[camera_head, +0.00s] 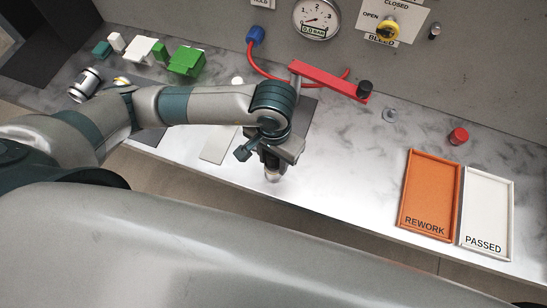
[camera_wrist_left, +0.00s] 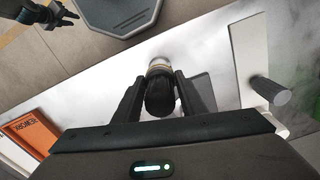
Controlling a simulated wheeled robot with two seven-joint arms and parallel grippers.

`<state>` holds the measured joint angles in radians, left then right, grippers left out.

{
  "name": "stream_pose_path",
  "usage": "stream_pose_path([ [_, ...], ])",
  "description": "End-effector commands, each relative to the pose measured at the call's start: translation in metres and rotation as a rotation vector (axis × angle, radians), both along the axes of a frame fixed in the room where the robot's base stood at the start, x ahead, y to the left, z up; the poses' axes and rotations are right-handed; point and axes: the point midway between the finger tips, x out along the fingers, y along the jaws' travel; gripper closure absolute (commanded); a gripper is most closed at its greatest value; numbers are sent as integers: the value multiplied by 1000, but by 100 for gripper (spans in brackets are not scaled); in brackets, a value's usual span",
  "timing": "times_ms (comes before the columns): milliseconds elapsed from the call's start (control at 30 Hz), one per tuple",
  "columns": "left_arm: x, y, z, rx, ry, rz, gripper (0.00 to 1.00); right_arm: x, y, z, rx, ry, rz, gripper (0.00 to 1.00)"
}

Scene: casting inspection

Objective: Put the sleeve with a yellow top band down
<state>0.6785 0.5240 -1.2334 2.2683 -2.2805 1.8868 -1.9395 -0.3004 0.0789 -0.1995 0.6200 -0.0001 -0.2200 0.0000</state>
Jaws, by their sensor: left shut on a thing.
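My left gripper (camera_head: 271,165) is over the front part of the bench, left of the trays. It is shut on a small round piece (camera_head: 272,176), whose lower end shows beneath the fingers. In the left wrist view the held piece (camera_wrist_left: 160,94) is dark and rounded, with a pale band (camera_wrist_left: 160,65) at its far end, between the two fingers. No yellow band can be made out on it. I cannot tell whether it touches the bench. My right gripper (camera_wrist_left: 48,16) seems to show at the wrist view's top left corner, its fingers unclear.
The orange REWORK tray (camera_head: 428,156) and white PASSED tray (camera_head: 489,174) are empty at right. A red bar (camera_head: 330,80) with a dark knob stands behind the gripper. A red-capped item (camera_head: 458,136), green blocks (camera_head: 186,61) and a metal cylinder (camera_head: 86,84) stand on the bench.

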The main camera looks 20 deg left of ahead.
Motion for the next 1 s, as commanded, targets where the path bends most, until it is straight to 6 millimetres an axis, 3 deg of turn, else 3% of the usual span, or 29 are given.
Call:
stream_pose_path([
  [33, 0, 0, -2, 0, -1, 0, 89, 0, 0, -3, 0, 0, 0, 69],
  [67, 0, 0, -2, 0, 0, 0, 60, 0, 1, -2, 1, 0, 0, 69],
  [133, 0, 0, -1, 0, 0, 0, 44, 0, 1, -1, 1, 0, 0, 69],
  [700, 1, 0, 5, -2, -3, -1, 44, 0, 1, -1, 0, -1, 0, 69],
  [1000, 2, -1, 44, -3, -6, -3, 44, 0, 0, -20, 0, 0, 1, 69],
])
